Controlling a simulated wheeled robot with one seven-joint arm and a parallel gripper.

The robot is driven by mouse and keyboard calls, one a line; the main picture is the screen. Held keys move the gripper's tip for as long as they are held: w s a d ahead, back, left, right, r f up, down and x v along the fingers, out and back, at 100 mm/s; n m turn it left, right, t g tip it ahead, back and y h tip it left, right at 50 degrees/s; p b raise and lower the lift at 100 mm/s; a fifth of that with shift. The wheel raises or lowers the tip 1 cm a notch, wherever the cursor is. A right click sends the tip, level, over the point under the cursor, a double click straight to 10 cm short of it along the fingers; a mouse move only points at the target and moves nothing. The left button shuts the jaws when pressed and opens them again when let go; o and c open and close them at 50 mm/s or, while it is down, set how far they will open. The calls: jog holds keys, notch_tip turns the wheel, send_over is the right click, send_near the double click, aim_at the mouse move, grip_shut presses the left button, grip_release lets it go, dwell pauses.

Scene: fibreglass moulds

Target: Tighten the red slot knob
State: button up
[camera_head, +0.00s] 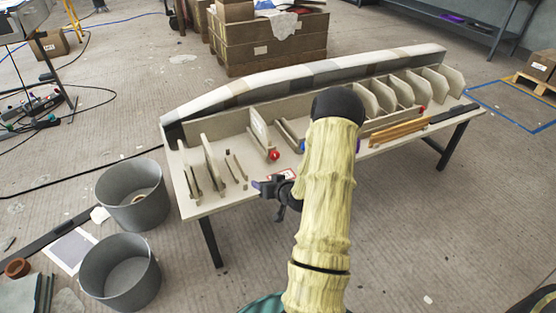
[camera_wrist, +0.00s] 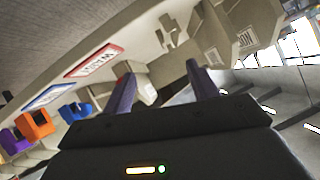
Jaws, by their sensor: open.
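The red knob (camera_head: 274,155) is a small round red piece at the front end of a slot between pale strips on the table, in the head view. My gripper (camera_head: 258,185) is in front of the table's near edge, a little below and left of the red knob in the picture, and apart from it. In the wrist view my gripper (camera_wrist: 160,72) shows two purple fingers spread apart with nothing between them. A red-bordered label (camera_wrist: 95,62) lies on the pale surface there.
The table (camera_head: 222,204) carries a long curved mould (camera_head: 300,76) and upright pale panels (camera_head: 440,85). A blue knob (camera_head: 302,146) is right of the red one. In the wrist view an orange piece (camera_wrist: 35,124) is at left. Two grey buckets (camera_head: 133,205) stand on the floor at left.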

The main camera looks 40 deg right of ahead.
jog(key=s+a+r+n+g, duration=0.2)
jog(key=a+r+g, duration=0.1)
jog(key=a+r, duration=0.3)
jog(key=s+a+r+n+g, duration=0.1)
jog(key=s+a+r+g, duration=0.2)
jog(key=a, duration=0.6)
jog(key=s+a+r+n+g, duration=0.1)
jog(key=s+a+r, duration=0.2)
jog(key=s+a, duration=0.2)
jog(key=s+a+r+g, duration=0.2)
jog(key=s+a+r, duration=0.2)
jog(key=s+a, duration=0.2)
jog(key=shift+s+n+g+y, duration=0.3)
jog(key=shift+s+n, duration=0.1)
jog(key=shift+s, duration=0.3)
